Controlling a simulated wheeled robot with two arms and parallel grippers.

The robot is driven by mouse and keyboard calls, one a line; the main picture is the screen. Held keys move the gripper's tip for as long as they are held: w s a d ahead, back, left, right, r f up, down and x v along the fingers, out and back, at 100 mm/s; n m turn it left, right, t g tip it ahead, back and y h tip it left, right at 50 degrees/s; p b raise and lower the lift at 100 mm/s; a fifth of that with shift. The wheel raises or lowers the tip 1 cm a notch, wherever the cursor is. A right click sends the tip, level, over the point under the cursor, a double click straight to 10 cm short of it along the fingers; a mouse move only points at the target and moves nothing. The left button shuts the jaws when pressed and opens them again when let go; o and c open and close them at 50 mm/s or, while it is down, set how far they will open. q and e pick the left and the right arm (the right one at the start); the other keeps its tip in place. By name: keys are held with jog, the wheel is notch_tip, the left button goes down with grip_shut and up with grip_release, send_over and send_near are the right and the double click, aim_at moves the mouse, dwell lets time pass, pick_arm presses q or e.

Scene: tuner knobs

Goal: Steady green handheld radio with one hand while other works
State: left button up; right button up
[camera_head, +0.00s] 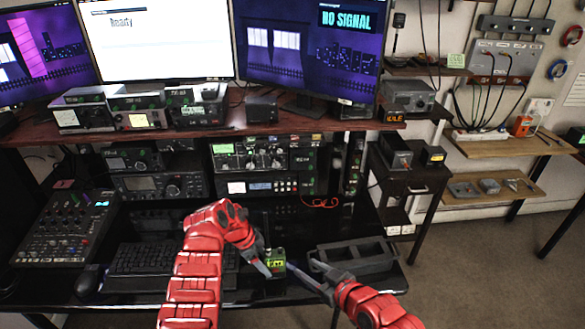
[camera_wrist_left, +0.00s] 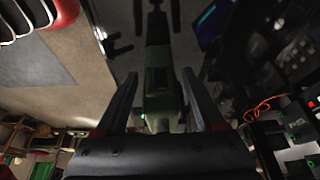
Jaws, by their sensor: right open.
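The green handheld radio (camera_head: 276,258) stands on the black desk, with a yellow-green label low on its front. My left gripper (camera_head: 264,262) is at the radio's left side. In the left wrist view the green radio body (camera_wrist_left: 162,85) lies between the two fingers of my left gripper (camera_wrist_left: 158,78). The fingers are spread, with a gap showing on the left side of the body. My right gripper (camera_head: 300,264) is open and empty, just right of the radio, with its fingers pointing towards it. The radio's knobs are too small to make out.
A dark compartment tray (camera_head: 368,262) lies right of the radio, close behind my right gripper. A keyboard (camera_head: 150,258) and a mixer (camera_head: 66,228) are to the left. Stacked radio equipment (camera_head: 262,160) stands behind.

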pick_arm(q)
jog(key=shift+o, duration=0.5)
